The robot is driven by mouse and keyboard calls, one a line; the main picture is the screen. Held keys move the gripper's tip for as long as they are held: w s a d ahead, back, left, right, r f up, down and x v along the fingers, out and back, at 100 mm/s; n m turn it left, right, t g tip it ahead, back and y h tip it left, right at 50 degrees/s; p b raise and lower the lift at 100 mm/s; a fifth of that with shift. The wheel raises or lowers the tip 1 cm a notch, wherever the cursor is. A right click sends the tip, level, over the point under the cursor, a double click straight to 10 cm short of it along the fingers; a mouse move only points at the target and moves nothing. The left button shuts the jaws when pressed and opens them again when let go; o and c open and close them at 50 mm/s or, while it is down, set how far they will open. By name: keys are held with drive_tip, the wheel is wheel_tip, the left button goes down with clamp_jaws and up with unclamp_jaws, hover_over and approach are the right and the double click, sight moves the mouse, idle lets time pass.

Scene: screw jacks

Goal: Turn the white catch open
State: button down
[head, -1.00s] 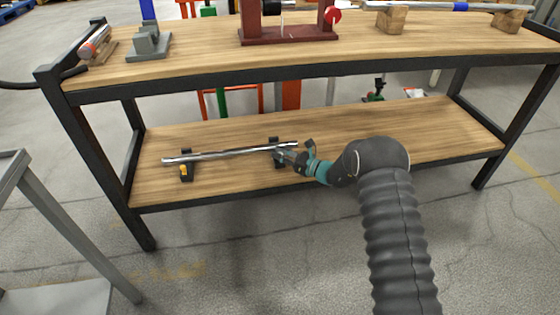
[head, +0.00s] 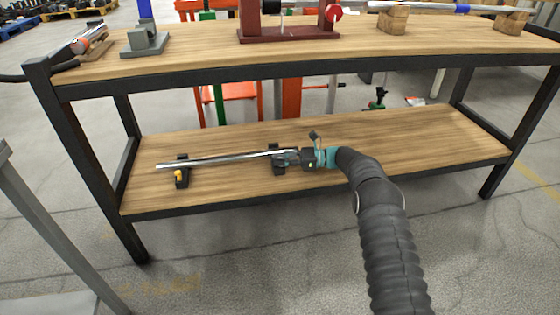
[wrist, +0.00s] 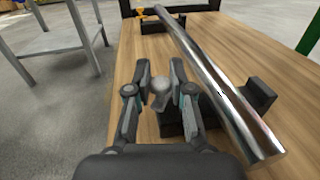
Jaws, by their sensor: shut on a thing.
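The white catch (wrist: 161,85) is a pale rounded knob on the near dark stand (wrist: 172,124) in the wrist view. My gripper (wrist: 161,72) has a finger on each side of it and is shut on it. In the head view my gripper (head: 292,157) is at the right end of the metal bar, over the lower shelf, and hides the catch. The shiny bar (wrist: 215,75) lies across the near stand and a far stand (head: 182,172), which carries a yellow-orange catch (head: 179,176).
The lower wooden shelf (head: 420,140) is bare to the right of my gripper. The upper bench top (head: 200,58) overhangs it and holds a red frame (head: 290,34) and a grey block (head: 145,41). A black leg (head: 110,185) stands at the left.

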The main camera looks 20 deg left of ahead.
drive_tip(key=shift+g, duration=0.3)
drive_tip(key=c, duration=1.1)
unclamp_jaws()
drive_tip(key=v, duration=1.2)
drive_tip(key=shift+s+r, duration=0.1)
drive_tip(key=shift+o, duration=0.2)
